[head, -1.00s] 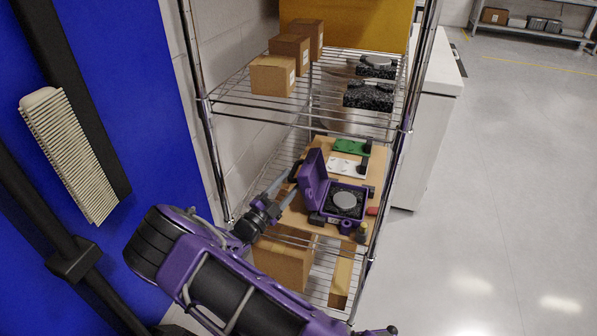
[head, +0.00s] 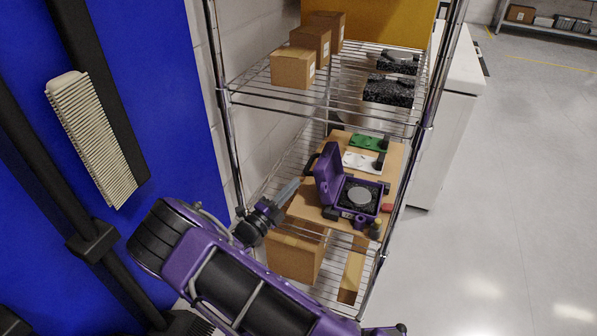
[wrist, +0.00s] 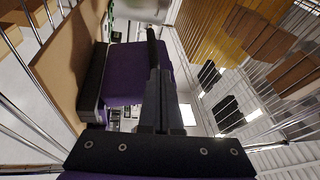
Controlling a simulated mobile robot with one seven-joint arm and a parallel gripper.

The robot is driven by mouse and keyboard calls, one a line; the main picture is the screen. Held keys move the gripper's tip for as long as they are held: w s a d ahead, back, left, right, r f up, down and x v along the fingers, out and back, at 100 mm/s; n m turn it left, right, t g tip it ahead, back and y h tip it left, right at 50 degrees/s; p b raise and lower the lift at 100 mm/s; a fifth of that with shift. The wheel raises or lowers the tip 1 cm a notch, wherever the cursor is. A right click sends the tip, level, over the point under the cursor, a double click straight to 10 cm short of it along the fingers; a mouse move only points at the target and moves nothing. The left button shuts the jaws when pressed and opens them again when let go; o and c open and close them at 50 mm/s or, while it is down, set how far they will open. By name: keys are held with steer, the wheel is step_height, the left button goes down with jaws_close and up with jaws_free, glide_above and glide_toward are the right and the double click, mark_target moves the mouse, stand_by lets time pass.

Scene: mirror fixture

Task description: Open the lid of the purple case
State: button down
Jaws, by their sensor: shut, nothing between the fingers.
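The purple case (head: 373,211) sits on a wooden board on the middle shelf. Its lid (head: 327,172) stands open, tilted up on the left side of the case. Inside are dark foam and a round grey mirror (head: 359,196). My gripper (head: 297,184) is to the left of the lid, shut and empty, its fingers pointing towards the lid's outer side. In the wrist view my gripper's dark fingers (wrist: 153,55) are together, with the purple lid (wrist: 124,75) close on their left. I cannot tell whether they touch it.
The wooden board (head: 306,204) also bears a green plate (head: 366,143) and a white plate (head: 359,161). The wire shelf above (head: 335,95) holds cardboard boxes (head: 293,68) and black foam blocks (head: 389,90). Metal posts stand at the rack's corners. Open floor lies to the right.

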steer(key=m, duration=0.5)
steer(key=a+m, duration=0.1)
steer(key=m, duration=0.4)
steer(key=f+m+y, duration=0.1)
steer(key=m, duration=0.4)
steer(key=shift+w+a+f, duration=0.1)
steer(key=shift+w+a, duration=0.1)
steer(key=shift+w, duration=0.05)
steer(key=m, duration=0.5)
steer(key=a+m+y, duration=0.1)
steer(key=m, duration=0.2)
steer(key=shift+w+f, duration=0.15)
steer(key=shift+f, duration=0.05)
steer(key=m, duration=0.4)
steer(key=shift+a+f, duration=0.1)
steer(key=shift+a, duration=0.05)
steer(key=m, duration=0.4)
steer(key=shift+w+a, duration=0.1)
steer(key=shift+a, duration=0.1)
steer(key=f+x, duration=0.1)
steer(key=x, duration=0.9)
steer(key=shift+r, duration=0.45)
steer(key=shift+a, duration=0.15)
